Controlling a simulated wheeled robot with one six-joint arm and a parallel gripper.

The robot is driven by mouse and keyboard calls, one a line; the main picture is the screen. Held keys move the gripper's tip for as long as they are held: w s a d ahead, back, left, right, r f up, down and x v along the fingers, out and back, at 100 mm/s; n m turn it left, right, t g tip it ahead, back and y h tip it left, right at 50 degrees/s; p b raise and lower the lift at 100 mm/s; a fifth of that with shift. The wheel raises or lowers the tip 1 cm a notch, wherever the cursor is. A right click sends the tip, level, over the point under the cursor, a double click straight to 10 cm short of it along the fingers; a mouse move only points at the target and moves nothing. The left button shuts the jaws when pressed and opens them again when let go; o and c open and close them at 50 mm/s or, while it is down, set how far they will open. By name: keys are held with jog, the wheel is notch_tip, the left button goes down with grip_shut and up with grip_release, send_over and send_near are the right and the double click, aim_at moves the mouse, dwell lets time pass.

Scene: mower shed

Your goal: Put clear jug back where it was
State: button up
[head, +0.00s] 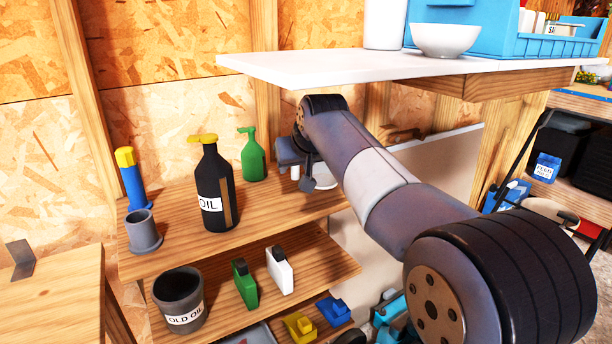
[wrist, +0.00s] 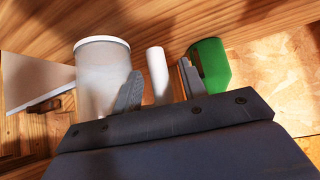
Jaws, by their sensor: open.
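A pale, see-through cylinder with a white rim, which looks like the clear jug (wrist: 103,80), stands on the left in the wrist view. In the head view a pale round piece of it (head: 326,180) shows behind my arm on the upper shelf; the rest is hidden. My gripper (head: 296,172) is low over that shelf, between the jug and the green bottle (head: 254,156). In the wrist view my gripper (wrist: 159,70) is open, with a slim white upright piece (wrist: 157,72) between its fingers. I cannot tell whether that piece is the jug's handle or touches a finger.
The upper shelf (head: 270,207) also holds a black oil bottle (head: 215,187), a grey cup (head: 144,231) and a blue tube (head: 132,181). The white worktop (head: 300,68) overhangs my arm. A lower shelf (head: 325,266) holds small bottles and an old-oil pot (head: 180,297).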

jog(key=s+d, duration=0.4)
jog(key=s, duration=0.7)
jog(key=shift+s+d+r, duration=0.15)
jog(key=shift+s+d, duration=0.05)
jog(key=shift+d, duration=0.2)
jog(key=shift+d, duration=0.1)
